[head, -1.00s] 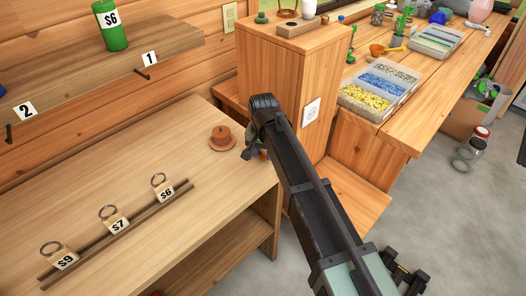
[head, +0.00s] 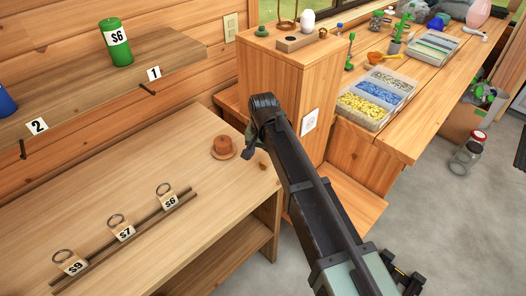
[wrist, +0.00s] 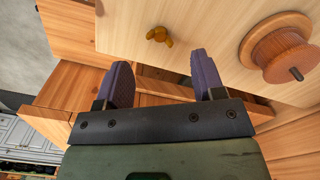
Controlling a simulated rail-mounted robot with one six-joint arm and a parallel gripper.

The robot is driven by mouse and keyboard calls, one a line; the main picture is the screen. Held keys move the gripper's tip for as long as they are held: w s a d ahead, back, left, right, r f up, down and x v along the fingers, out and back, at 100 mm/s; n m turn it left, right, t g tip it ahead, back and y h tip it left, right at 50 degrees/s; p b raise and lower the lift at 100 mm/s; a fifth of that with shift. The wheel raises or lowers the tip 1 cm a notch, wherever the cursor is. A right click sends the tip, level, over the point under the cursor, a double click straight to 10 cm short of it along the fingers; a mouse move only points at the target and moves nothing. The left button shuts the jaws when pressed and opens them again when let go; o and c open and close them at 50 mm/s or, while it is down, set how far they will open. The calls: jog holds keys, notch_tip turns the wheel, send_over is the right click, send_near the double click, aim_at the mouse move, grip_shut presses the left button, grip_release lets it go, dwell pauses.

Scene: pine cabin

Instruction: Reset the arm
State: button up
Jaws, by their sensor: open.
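My gripper (wrist: 163,75) is open in the wrist view, with its two dark purple fingers apart and nothing between them. In the head view my dark arm reaches up toward the table's right end, and the fingers are mostly hidden behind it. A small orange-brown wing-shaped piece (wrist: 159,35) lies on the light wood tabletop beyond the fingertips; it also shows near the table edge in the head view (head: 262,166). A round brown wooden piece with a wide base (head: 223,147) stands on the table, left of my arm; it is at the right in the wrist view (wrist: 281,50).
A rail with several price-tagged rings (head: 125,233) lies on the table (head: 100,200). A shelf (head: 95,95) with a green can (head: 116,42) is above. A wooden cabinet (head: 270,75) and a workbench with bead trays (head: 375,96) stand behind and right of my arm.

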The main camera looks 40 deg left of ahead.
notch_tip(320, 180, up, 6)
jog(key=p, duration=0.4)
jog(key=s+d+m, duration=0.1)
jog(key=d+m, duration=0.3)
jog(key=d, duration=4.9)
jog(key=shift+s+d, duration=0.15)
jog(key=shift+d, duration=0.15)
